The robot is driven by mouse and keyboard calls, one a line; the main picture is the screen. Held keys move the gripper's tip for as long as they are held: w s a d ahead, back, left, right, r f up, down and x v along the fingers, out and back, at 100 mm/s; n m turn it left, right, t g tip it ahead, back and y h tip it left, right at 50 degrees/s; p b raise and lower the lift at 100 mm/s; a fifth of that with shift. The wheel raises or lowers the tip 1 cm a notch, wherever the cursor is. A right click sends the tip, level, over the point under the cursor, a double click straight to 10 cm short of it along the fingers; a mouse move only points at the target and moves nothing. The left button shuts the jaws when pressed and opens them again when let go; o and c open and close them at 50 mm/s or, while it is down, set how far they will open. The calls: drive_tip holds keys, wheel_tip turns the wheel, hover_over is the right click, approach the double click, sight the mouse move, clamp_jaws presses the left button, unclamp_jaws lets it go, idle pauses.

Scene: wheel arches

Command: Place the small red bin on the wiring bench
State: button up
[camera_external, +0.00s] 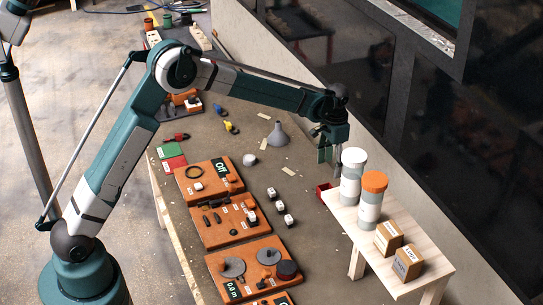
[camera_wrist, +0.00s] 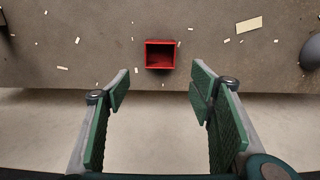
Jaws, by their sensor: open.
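The small red bin (camera_external: 322,189) sits on the grey surface beside the left end of the pale wooden table. In the wrist view the bin (camera_wrist: 160,54) is upright, open-topped and looks empty, close to the surface's edge. My gripper (camera_external: 326,150) is above and near the bin, fingers spread with nothing between them. In the wrist view my gripper's fingertips (camera_wrist: 159,84) stand apart to either side, with the bin ahead of the gap and not touched. Which surface is the wiring bench, the frames do not label; the grey bench (camera_external: 225,145) bears orange boards and parts.
The wooden table (camera_external: 405,285) holds a white-capped jar (camera_external: 353,175), an orange-capped jar (camera_external: 371,200) and two cardboard boxes (camera_external: 388,237). A grey funnel (camera_external: 278,134) and several small white blocks (camera_external: 281,207) lie on the grey bench. Orange boards (camera_external: 222,222) line its left side.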

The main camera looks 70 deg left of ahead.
drive_tip(key=s+d+r+t, duration=0.2)
drive_tip(key=s+d+r, duration=0.3)
drive_tip(key=s+r, duration=0.7)
drive_tip(key=s+d+r+t, duration=0.1)
drive_tip(key=s+d+r, duration=0.5)
drive_tip(key=s+r, duration=0.6)
drive_tip(key=s+d+f+t, duration=0.1)
drive_tip(key=s+d, duration=0.1)
drive_tip(key=s, duration=0.8)
drive_tip(key=s+d+f+t, duration=0.1)
drive_tip(key=s+d+f, duration=0.1)
drive_tip(key=s, duration=0.8)
drive_tip(key=s+d+f+t, duration=0.1)
drive_tip(key=s+d+t, duration=0.1)
drive_tip(key=s, duration=0.8)
drive_tip(key=shift+d+f, duration=0.2)
drive_tip(key=shift+d, duration=0.05)
